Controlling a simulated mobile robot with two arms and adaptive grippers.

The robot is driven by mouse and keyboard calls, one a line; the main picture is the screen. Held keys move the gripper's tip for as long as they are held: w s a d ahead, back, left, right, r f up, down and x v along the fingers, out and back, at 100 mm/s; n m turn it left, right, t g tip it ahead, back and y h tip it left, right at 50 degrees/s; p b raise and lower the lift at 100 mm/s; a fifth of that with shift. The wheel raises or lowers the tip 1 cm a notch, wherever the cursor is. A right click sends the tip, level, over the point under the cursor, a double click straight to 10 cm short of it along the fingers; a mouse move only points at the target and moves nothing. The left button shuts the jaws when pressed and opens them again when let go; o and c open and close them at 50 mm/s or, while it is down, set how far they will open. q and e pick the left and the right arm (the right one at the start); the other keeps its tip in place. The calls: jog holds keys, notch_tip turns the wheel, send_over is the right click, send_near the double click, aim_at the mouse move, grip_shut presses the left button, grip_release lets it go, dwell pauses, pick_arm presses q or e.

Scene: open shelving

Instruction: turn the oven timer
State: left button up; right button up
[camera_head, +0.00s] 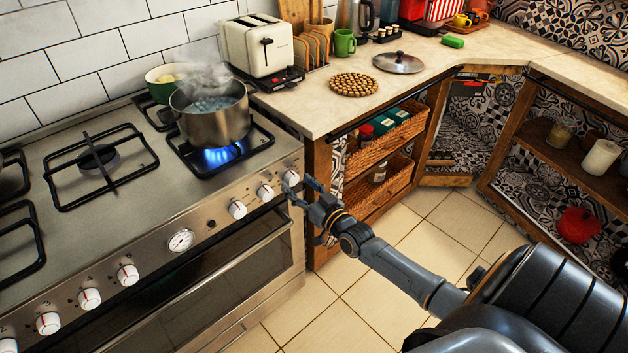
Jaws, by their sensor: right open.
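The oven (230,262) stands at the left with a row of white knobs along its front panel. A round white dial (180,240) with dark markings sits mid-panel; I cannot tell for certain which control is the timer. My right gripper (297,191) is open at the right end of the panel, its fingers by the rightmost knob (291,178). I cannot tell whether they touch it. Another knob (265,192) is just left of the fingers, and one more (237,209) is further left. My left gripper is not in view.
A steaming pot (210,117) sits over a lit blue burner flame (222,155). A cream toaster (262,45) and a metal lid (398,62) are on the counter (310,113). Wicker drawers (385,137) are right of the oven. The tiled floor (330,300) is clear.

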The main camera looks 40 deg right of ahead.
jog(key=s, duration=1)
jog(key=shift+s, duration=0.25)
